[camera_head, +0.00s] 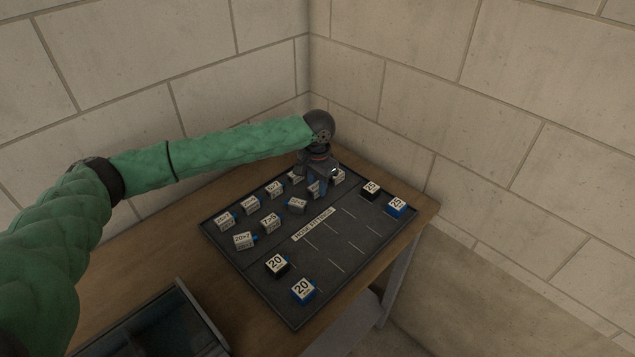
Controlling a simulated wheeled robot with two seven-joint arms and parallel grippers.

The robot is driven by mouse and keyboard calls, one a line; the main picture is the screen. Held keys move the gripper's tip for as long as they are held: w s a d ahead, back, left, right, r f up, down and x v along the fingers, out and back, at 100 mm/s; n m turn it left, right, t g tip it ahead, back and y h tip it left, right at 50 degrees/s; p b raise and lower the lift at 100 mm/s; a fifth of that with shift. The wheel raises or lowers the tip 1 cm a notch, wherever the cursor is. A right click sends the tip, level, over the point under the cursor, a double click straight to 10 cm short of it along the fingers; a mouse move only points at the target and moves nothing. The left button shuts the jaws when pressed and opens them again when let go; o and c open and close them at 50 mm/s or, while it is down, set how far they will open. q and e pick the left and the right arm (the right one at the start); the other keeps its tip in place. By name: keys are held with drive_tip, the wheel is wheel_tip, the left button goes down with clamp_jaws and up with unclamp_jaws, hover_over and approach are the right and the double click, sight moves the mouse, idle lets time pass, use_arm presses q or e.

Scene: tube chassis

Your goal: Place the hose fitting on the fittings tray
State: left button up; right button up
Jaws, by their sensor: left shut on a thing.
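The fittings tray (385,245) is a dark, shallow tray on the table, with a "HOSE FITTINGS" label (314,224) and thin white divider lines. My left gripper (317,190) points down over the far part of the tray and is shut on a small hose fitting. The fitting is mostly hidden by the gripper; whether it touches the tray I cannot tell. Several labelled block-like fittings stand on the tray's left half, such as one marked "20x7" (243,241). My right gripper is out of view.
Blocks marked "20" stand near the front, one black (277,265) and one blue (303,290). A black block (371,190) and a blue one (396,207) stand at the far right. A dark open bin (196,312) is at lower left. Walls close in behind the wooden table (130,262).

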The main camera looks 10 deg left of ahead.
use_arm(q)
drive_tip(key=shift+f, duration=0.15)
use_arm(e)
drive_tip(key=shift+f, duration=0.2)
use_arm(q)
drive_tip(key=o, duration=1)
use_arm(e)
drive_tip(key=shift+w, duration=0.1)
use_arm(q)
drive_tip(key=shift+r, duration=0.25)
wheel_tip(320, 180, up, 12)
drive_tip(key=b, duration=0.3)
drive_tip(key=shift+f+b, duration=0.15)
drive_tip(key=shift+b, duration=0.15)
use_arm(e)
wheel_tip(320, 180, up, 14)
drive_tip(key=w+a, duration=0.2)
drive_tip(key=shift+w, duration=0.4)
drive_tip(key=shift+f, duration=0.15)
